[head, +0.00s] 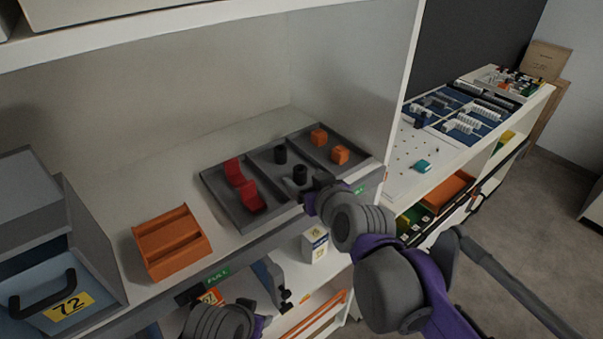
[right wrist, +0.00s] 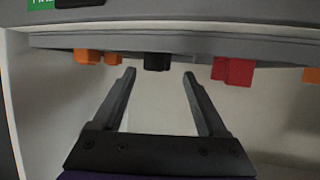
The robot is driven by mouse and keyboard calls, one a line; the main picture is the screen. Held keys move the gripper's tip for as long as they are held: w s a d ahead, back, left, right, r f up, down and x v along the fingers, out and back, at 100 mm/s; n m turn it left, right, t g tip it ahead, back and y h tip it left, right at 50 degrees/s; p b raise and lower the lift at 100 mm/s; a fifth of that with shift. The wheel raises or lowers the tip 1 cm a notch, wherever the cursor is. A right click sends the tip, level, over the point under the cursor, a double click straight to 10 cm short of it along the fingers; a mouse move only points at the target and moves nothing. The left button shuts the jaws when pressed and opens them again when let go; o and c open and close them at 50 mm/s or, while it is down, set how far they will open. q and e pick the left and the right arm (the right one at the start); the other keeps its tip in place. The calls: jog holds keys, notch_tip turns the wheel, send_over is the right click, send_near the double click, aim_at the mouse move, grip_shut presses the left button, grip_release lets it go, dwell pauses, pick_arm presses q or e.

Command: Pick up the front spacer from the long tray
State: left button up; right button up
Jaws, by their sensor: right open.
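The long tray (head: 222,199) is dark grey with three compartments and lies on the shelf. Its middle compartment holds two black spacers, the front spacer (head: 300,174) and the back spacer (head: 280,154). My right gripper (head: 316,192) is just in front of the tray, close to the front spacer and apart from it. In the right wrist view, which is upside down, the right gripper (right wrist: 158,78) is open and empty. A black spacer (right wrist: 157,62) shows between and beyond its fingertips, its lower part hidden by the tray's edge.
Red parts (head: 241,184) and orange blocks (head: 340,154) fill the tray's side compartments. An orange holder (head: 171,243) and a blue bin (head: 63,294) stand to the left. A white side panel (head: 405,75) closes the shelf on the right. Bare shelf lies behind the holder.

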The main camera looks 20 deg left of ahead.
aim_at(303, 175)
jog(key=x, duration=0.3)
jog(key=d+x, duration=0.1)
jog(key=x, duration=0.2)
jog(key=shift+w+a+f, duration=0.25)
jog(key=shift+w+f, duration=0.15)
jog(key=shift+w, duration=0.1)
jog(key=shift+s, duration=0.15)
grip_shut()
